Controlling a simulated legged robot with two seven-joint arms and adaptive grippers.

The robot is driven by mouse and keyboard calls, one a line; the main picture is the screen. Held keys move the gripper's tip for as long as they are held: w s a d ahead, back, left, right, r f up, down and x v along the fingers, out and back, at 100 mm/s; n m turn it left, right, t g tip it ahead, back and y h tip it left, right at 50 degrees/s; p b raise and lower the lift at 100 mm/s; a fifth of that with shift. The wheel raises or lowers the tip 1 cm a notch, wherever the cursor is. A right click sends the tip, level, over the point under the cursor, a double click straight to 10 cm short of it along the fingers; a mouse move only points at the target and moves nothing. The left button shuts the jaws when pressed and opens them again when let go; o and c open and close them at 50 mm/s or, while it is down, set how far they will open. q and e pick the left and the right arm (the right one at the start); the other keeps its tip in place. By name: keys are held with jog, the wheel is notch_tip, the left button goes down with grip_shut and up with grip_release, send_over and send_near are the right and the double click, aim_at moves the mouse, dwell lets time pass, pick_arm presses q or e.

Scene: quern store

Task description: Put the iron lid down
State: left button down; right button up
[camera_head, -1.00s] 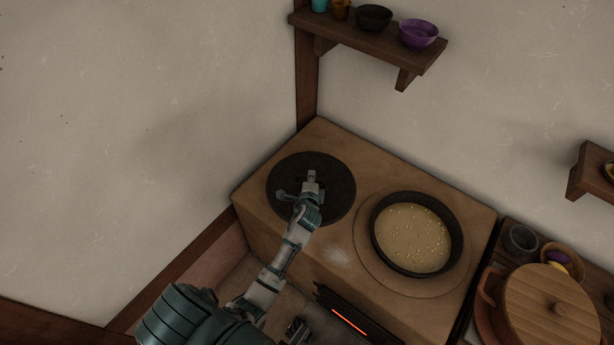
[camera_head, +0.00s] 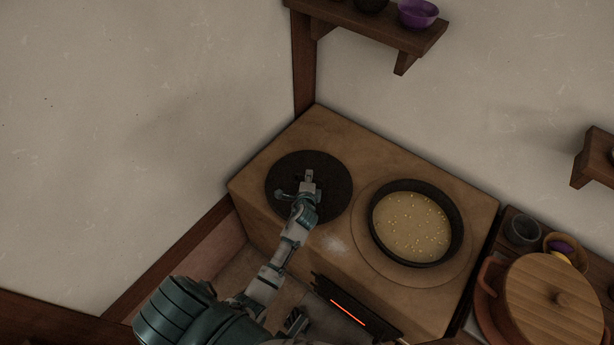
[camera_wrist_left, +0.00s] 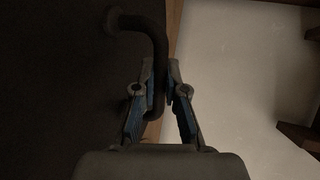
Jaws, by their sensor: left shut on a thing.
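The iron lid (camera_head: 334,199) is a dark round disc at the left end of the clay stove top. In the head view it looks flat and at or very near the stove surface; I cannot tell if it touches. My left gripper (camera_head: 308,186) is over the lid's middle and hides part of it. In the left wrist view my left gripper (camera_wrist_left: 163,85) is shut on the lid's dark bent handle (camera_wrist_left: 153,38). The lid's dark face (camera_wrist_left: 50,80) fills the left of that view. My right gripper is not in view.
A dark pan (camera_head: 459,238) with yellowish grains sits on the right of the stove top (camera_head: 315,125). A glowing slot (camera_head: 347,312) is in the stove's front. A wooden-lidded pot (camera_head: 545,290) and small bowls stand at right. A shelf (camera_head: 380,32) hangs above.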

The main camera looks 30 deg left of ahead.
pick_arm(q)
jog(key=shift+w, duration=0.1)
jog(key=c, duration=1.7)
grip_release()
jog(key=shift+f, duration=0.25)
jog(key=o, duration=0.4)
jog(key=shift+a, duration=0.15)
jog(key=shift+o, duration=0.4)
jog(key=shift+s+a, duration=0.15)
jog(key=shift+s, duration=0.05)
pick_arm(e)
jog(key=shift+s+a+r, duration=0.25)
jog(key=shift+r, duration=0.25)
pick_arm(q)
jog(key=shift+r, duration=0.3)
jog(key=p+v, duration=0.2)
jog(key=v, duration=1)
jog(key=shift+f, duration=0.1)
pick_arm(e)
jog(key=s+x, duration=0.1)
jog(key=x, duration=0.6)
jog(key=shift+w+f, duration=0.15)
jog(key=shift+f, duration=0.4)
pick_arm(q)
jog(key=shift+w, duration=0.1)
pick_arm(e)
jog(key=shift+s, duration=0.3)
